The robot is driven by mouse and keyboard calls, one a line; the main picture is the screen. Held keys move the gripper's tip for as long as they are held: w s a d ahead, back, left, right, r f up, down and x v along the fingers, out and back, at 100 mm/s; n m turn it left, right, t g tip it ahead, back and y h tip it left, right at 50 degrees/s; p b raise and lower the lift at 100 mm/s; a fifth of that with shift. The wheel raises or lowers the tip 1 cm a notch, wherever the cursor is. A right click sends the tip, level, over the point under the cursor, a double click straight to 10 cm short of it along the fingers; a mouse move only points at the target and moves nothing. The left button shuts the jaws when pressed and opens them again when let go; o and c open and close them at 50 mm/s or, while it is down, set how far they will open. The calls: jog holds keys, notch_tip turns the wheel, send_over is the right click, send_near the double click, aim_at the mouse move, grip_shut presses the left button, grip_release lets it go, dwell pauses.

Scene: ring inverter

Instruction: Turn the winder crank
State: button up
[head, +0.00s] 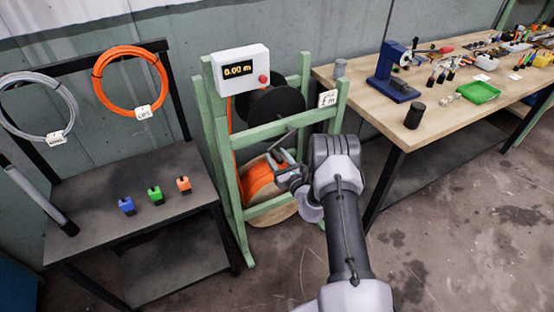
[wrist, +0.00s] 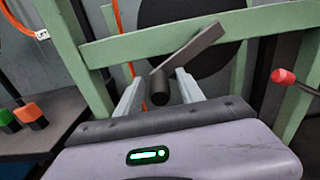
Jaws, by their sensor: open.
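The winder is a green frame (head: 245,215) with a dark round disc (head: 271,104) in its upper part. In the wrist view, the crank (wrist: 190,50) is a flat grey bar slanting down left across the disc (wrist: 160,12) to a dark cylindrical handle (wrist: 160,88). My gripper (wrist: 158,84) is open, with one finger on each side of the handle. I cannot tell whether either finger touches it. In the head view, my gripper (head: 283,163) is at the front of the frame, and the handle is hard to make out.
A white meter box (head: 241,69) on the frame reads 0.00 m. An orange spool (head: 262,180) sits low in the frame. A red-tipped lever (wrist: 283,76) is at right in the wrist view. A dark shelf (head: 100,205) stands left, a wooden workbench (head: 385,115) right.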

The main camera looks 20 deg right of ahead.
jog(key=shift+w, duration=0.1)
grip_shut()
dwell(1.4)
